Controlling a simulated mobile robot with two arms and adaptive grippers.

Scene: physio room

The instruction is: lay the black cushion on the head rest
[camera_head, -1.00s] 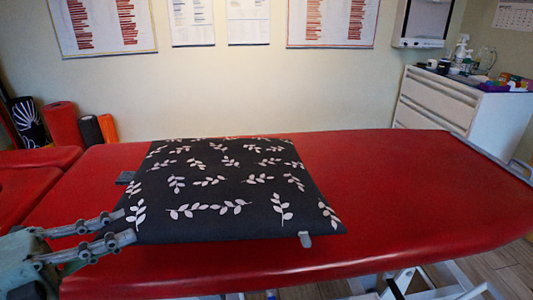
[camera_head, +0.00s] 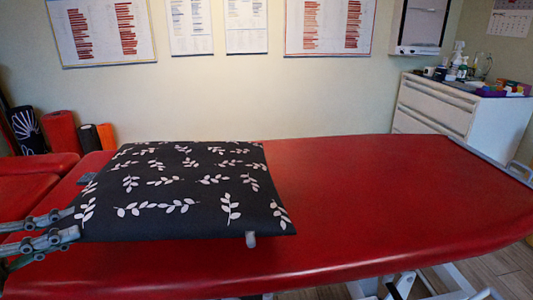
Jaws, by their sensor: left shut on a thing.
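The black cushion (camera_head: 170,195) with white leaf sprigs is over the left part of the red treatment couch (camera_head: 380,200). It looks flat and level; I cannot tell whether its underside touches the couch. My left gripper (camera_head: 72,225) is shut on the cushion's near left edge. Small grey tabs show at the cushion's front edge (camera_head: 251,240) and left edge. A separate red padded section at the far left (camera_head: 35,165), apparently the head rest, is partly cut off by the picture edge. My right gripper is not in view.
The couch is bare to the right of the cushion. Upright foam rollers (camera_head: 61,132) stand by the wall at left. A white drawer cabinet (camera_head: 450,110) with bottles and small items stands at back right. Metal couch framework (camera_head: 400,285) shows below the front edge.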

